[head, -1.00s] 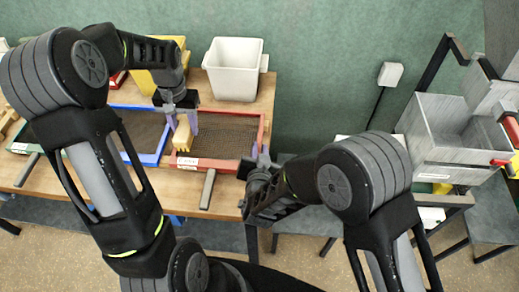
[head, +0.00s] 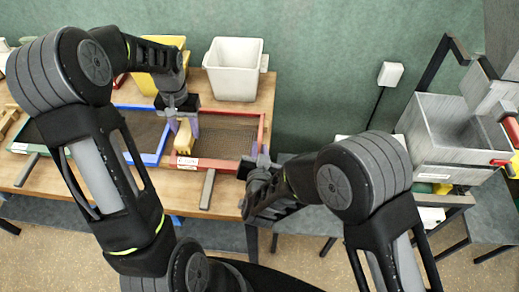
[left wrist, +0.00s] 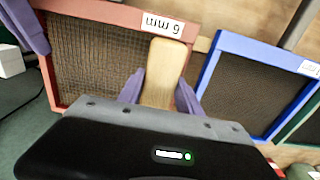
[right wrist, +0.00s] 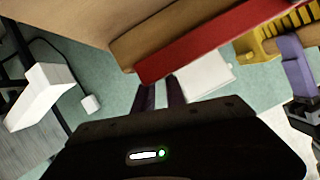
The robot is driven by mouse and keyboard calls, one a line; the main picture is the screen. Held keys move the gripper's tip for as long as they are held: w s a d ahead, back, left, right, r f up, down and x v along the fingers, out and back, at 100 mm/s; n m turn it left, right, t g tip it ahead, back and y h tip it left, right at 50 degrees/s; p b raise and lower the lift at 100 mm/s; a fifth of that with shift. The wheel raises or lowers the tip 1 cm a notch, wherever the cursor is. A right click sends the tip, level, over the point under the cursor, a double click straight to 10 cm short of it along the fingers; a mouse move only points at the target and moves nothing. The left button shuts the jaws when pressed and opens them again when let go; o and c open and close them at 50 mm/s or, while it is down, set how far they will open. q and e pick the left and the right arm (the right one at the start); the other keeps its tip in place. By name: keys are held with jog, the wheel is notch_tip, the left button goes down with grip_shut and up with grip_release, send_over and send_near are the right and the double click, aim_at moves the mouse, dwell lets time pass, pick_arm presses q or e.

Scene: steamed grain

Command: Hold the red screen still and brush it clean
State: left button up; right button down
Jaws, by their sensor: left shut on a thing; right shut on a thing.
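The red screen (head: 230,166) lies on the table, a red frame around dark mesh. It shows in the left wrist view (left wrist: 100,18) with a "6 mm" label. My left gripper (head: 184,125) is shut on the brush (head: 187,134), which has a pale wooden handle (left wrist: 165,72). The brush is over the left part of the mesh; contact of its bristles is hard to tell. My right gripper (head: 255,160) is shut on the right side of the red frame. In the right wrist view the frame's red side (right wrist: 215,38) is at its fingertips.
A blue-framed screen (head: 147,158) lies just left of the red one, and a green-framed one (head: 35,133) beyond it. A white bin (head: 233,70) and a yellow bin (head: 145,84) stand behind. A grey box (head: 455,135) stands at the right, apart from the table.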

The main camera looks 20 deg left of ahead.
pick_arm(q)
jog(key=shift+f, duration=0.8)
dwell(0.8)
jog(key=shift+w+d+r, duration=0.1)
jog(key=shift+w+d, duration=0.2)
jog(key=shift+d, duration=0.55)
jog(key=shift+w+d, duration=0.3)
jog(key=shift+d, duration=0.55)
jog(key=shift+w+d, duration=0.3)
jog(key=shift+d, duration=0.55)
jog(key=shift+w+d, duration=0.25)
jog(key=shift+d, duration=0.55)
jog(key=shift+d, duration=0.1)
jog(key=shift+w+d, duration=0.3)
jog(key=shift+d, duration=0.5)
jog(key=shift+w+d, duration=0.25)
jog(key=shift+d, duration=0.5)
